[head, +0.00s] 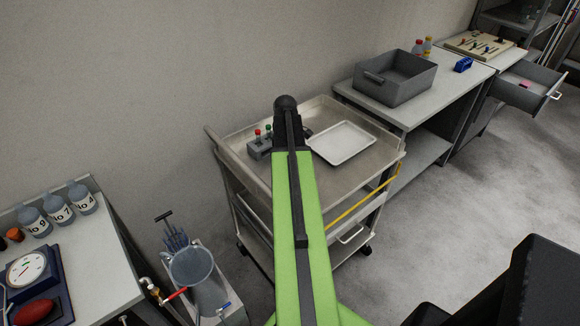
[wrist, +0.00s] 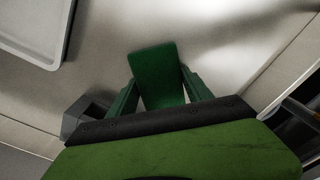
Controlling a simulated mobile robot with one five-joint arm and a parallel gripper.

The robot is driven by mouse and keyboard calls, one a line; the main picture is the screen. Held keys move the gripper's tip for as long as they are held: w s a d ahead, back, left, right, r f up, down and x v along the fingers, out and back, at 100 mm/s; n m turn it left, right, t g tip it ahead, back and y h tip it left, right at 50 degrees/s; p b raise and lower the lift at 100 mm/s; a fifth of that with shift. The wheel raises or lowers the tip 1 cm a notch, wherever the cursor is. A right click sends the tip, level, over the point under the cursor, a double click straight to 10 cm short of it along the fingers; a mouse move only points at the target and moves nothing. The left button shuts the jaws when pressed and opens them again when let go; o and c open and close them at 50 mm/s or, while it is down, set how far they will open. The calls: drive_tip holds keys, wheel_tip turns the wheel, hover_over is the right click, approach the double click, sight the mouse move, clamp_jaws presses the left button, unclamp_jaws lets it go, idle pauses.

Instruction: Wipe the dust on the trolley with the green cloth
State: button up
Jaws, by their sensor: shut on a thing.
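The green cloth (wrist: 154,62) shows in the wrist view as a dark green flat piece. My gripper (wrist: 159,84) is shut on it, with a green finger on either side. The cloth is over the bare top of the trolley (wrist: 105,62); I cannot tell whether it touches. In the head view the trolley (head: 239,129) stands in the middle, and my arm hides part of its top, the gripper and the cloth. A faint darker patch (wrist: 225,20) lies on the top in the wrist view; I cannot tell if it is dust or shadow.
A white tray (head: 342,143) and a grey rack with red- and green-capped vials (head: 260,150) stand on the trolley. A grey bin (head: 395,82) is on the bench at right. An open drawer (head: 525,90) juts out farther right. A bucket (head: 192,268) stands at lower left.

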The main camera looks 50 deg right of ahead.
drive_tip(key=shift+s+a+r, duration=0.1)
drive_tip(key=shift+s+a, duration=0.15)
drive_tip(key=shift+s, duration=0.75)
drive_tip(key=shift+s+a, duration=0.25)
drive_tip(key=shift+s, duration=0.75)
drive_tip(key=shift+s+a, duration=0.25)
drive_tip(key=shift+s, duration=0.75)
drive_tip(key=shift+s+a, duration=0.25)
drive_tip(key=shift+s, duration=0.75)
wheel_tip(320, 180, up, 6)
drive_tip(key=p, duration=0.6)
drive_tip(key=shift+w, duration=0.1)
wheel_tip(320, 180, up, 3)
drive_tip(key=p, duration=0.3)
